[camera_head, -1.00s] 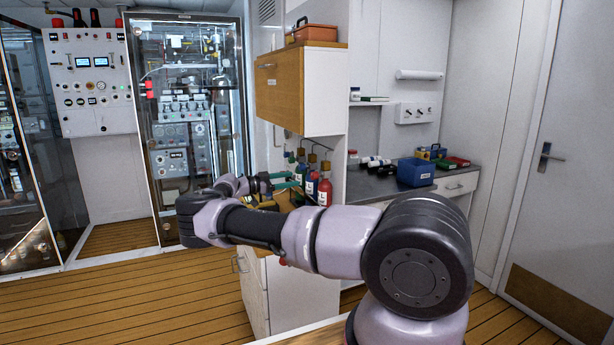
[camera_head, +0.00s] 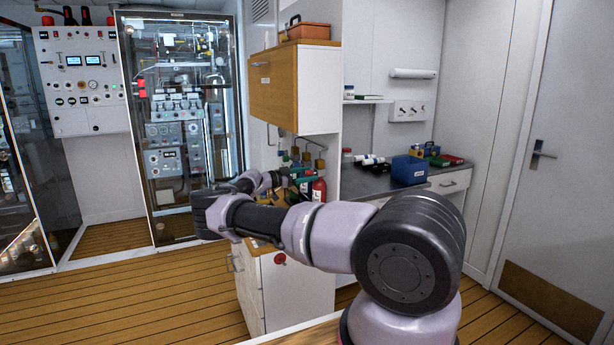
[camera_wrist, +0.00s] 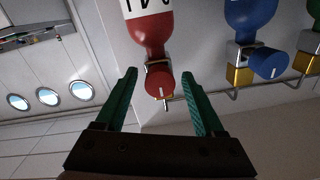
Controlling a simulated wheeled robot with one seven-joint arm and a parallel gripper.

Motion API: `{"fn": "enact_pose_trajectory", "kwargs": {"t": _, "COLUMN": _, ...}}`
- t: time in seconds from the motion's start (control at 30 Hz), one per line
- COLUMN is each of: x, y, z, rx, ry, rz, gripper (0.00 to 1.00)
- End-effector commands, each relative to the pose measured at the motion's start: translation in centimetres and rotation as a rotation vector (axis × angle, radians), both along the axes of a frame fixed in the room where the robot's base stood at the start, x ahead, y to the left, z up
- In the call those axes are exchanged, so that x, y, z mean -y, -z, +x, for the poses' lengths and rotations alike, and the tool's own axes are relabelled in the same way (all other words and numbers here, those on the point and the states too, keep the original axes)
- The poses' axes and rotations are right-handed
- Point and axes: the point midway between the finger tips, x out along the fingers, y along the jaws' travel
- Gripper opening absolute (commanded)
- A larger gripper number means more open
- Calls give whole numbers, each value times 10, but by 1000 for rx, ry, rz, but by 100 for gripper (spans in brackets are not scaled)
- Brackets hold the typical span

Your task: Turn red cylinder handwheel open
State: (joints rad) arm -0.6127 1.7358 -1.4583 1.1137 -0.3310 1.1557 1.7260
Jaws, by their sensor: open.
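The red cylinder (camera_wrist: 150,35) shows at the top of the wrist view, with its red handwheel (camera_wrist: 161,83) at its neck end. My gripper (camera_wrist: 163,95) is open, with one green finger to the left of the red handwheel and one to the right. I cannot tell how far the fingertips are from it. In the head view a red cylinder (camera_head: 319,190) stands by the cabinet, and my gripper (camera_head: 302,176) is beside the cylinders, small and partly hidden by my arm.
A blue cylinder (camera_wrist: 250,18) with a blue handwheel (camera_wrist: 268,63) and a brass fitting (camera_wrist: 239,76) is to the right. A thin pipe (camera_wrist: 215,92) runs behind. In the head view, a wooden wall cabinet (camera_head: 275,87) hangs above, and a counter (camera_head: 365,184) holds a blue box (camera_head: 409,170).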

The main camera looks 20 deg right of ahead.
Motion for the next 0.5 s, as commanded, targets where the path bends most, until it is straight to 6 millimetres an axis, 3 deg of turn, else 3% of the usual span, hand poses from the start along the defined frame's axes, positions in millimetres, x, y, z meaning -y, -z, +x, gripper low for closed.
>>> {"fn": "enact_pose_trajectory", "kwargs": {"t": 0.07, "x": 0, "y": 0, "z": 0, "rx": 0, "ry": 0, "rz": 0, "gripper": 70}}
{"fn": "enact_pose_trajectory", "kwargs": {"t": 0.1, "x": 0, "y": 0, "z": 0, "rx": 0, "ry": 0, "rz": 0, "gripper": 63}}
{"fn": "enact_pose_trajectory", "kwargs": {"t": 0.27, "x": 0, "y": 0, "z": 0, "rx": 0, "ry": 0, "rz": 0, "gripper": 2}}
{"fn": "enact_pose_trajectory", "kwargs": {"t": 0.5, "x": 0, "y": 0, "z": 0, "rx": -11, "ry": 1, "rz": -1, "gripper": 0}}
